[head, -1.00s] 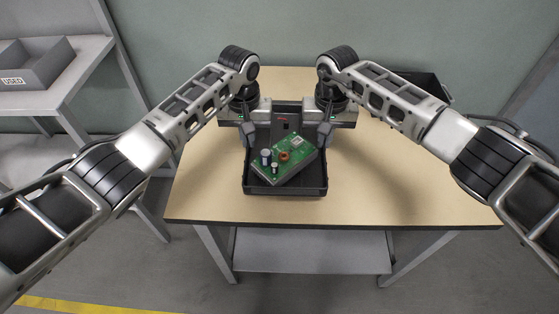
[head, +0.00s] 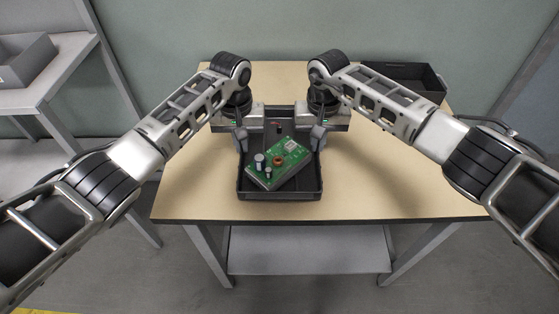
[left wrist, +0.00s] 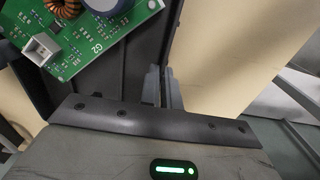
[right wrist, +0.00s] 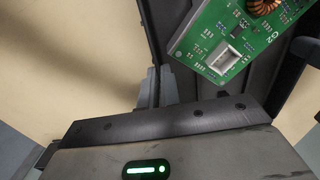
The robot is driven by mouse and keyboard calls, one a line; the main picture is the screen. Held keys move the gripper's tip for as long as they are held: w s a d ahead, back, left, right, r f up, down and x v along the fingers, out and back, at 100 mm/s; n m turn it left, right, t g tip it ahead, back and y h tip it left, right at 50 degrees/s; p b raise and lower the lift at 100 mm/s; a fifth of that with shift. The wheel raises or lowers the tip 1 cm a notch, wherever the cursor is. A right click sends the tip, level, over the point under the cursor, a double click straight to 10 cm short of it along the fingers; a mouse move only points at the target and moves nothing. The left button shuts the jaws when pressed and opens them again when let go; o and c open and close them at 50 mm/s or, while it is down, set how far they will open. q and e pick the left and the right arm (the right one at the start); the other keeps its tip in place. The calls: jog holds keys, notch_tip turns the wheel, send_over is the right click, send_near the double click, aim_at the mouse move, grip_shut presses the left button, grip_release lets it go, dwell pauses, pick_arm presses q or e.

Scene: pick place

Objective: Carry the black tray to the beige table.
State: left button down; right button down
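The black tray (head: 279,194) is in the middle of the head view, over the beige table (head: 400,185); whether it touches the tabletop I cannot tell. A green circuit board (head: 278,163) lies in it at a slant. My left gripper (head: 241,138) is shut on the tray's left wall, and my right gripper (head: 318,137) is shut on its right wall. The fingers show at the tray wall in the left wrist view (left wrist: 162,88) and the right wrist view (right wrist: 157,88). The tray's far end is partly hidden by my grippers.
Another dark tray (head: 405,77) stands at the table's back right, partly behind my right arm. A grey bin (head: 22,62) sits on a grey shelf unit (head: 60,85) at the left. The beige tabletop is bare on both sides and in front of the tray.

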pick_arm(q)
jog(key=shift+a+f+b, duration=0.1)
jog(key=shift+f+b, duration=0.2)
jog(key=shift+f, duration=0.3)
pick_arm(e)
jog(key=shift+f, duration=0.55)
pick_arm(q)
jog(key=c, duration=1.6)
grip_release()
jog(key=shift+r+p, duration=0.25)
jog(key=shift+p, duration=0.05)
pick_arm(e)
jog(key=c, duration=1.6)
grip_release()
jog(key=shift+r, duration=0.25)
pick_arm(q)
jog(key=shift+r, duration=0.6)
pick_arm(e)
jog(key=shift+r, duration=0.1)
pick_arm(q)
notch_tip(320, 180, up, 11)
jog(key=shift+f, duration=0.1)
pick_arm(e)
notch_tip(320, 180, up, 12)
jog(key=shift+f, duration=0.1)
pick_arm(q)
jog(key=shift+s, duration=0.1)
pick_arm(e)
jog(key=shift+s, duration=0.1)
